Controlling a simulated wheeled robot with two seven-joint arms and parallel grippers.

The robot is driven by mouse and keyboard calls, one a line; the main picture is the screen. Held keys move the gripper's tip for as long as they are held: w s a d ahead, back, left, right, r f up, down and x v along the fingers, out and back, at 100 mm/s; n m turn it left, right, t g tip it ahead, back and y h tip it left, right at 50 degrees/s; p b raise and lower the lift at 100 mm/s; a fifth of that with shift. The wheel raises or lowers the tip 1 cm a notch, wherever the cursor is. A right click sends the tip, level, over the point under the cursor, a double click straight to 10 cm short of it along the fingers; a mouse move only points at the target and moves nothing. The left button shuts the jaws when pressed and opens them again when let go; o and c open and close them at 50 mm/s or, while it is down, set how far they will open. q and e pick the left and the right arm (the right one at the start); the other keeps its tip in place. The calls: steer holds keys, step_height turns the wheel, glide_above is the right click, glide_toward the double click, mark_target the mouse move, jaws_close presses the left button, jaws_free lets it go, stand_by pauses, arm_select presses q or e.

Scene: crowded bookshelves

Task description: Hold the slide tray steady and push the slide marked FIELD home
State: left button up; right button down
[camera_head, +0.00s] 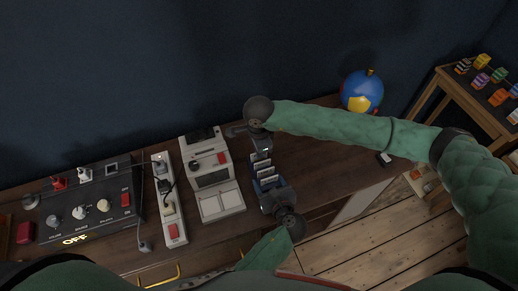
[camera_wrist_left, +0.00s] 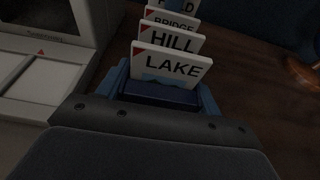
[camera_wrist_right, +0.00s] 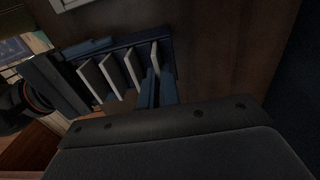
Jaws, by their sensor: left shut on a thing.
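The blue slide tray (camera_head: 256,186) stands on the bench, with several white slides in a row. In the left wrist view the slides marked LAKE (camera_wrist_left: 172,66), HILL (camera_wrist_left: 170,40) and BRIDGE (camera_wrist_left: 172,21) run from near to far. Behind them is the slide marked FIELD (camera_wrist_left: 189,5), cut off by the frame and its lettering partly covered. My left gripper (camera_head: 267,190) is shut on the near end of the tray. My right gripper (camera_head: 259,146) is at the far end, close to the FIELD slide (camera_wrist_right: 155,55); its jaw opening and any contact are unclear.
A grey-white device (camera_head: 212,172) stands just left of the tray. Further left are a power strip (camera_head: 170,205) and a black control panel (camera_head: 88,205). A blue globe-like object (camera_head: 361,90) stands at the back right. The bench right of the tray is mostly clear.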

arm_select(q)
steer(key=shift+f, duration=0.1)
arm_select(e)
steer(key=shift+f, duration=0.45)
steer(key=c, duration=1.6)
jaws_free()
steer(key=shift+o, duration=0.2)
step_height(320, 180, up, 12)
arm_select(q)
steer(key=o, duration=0.9)
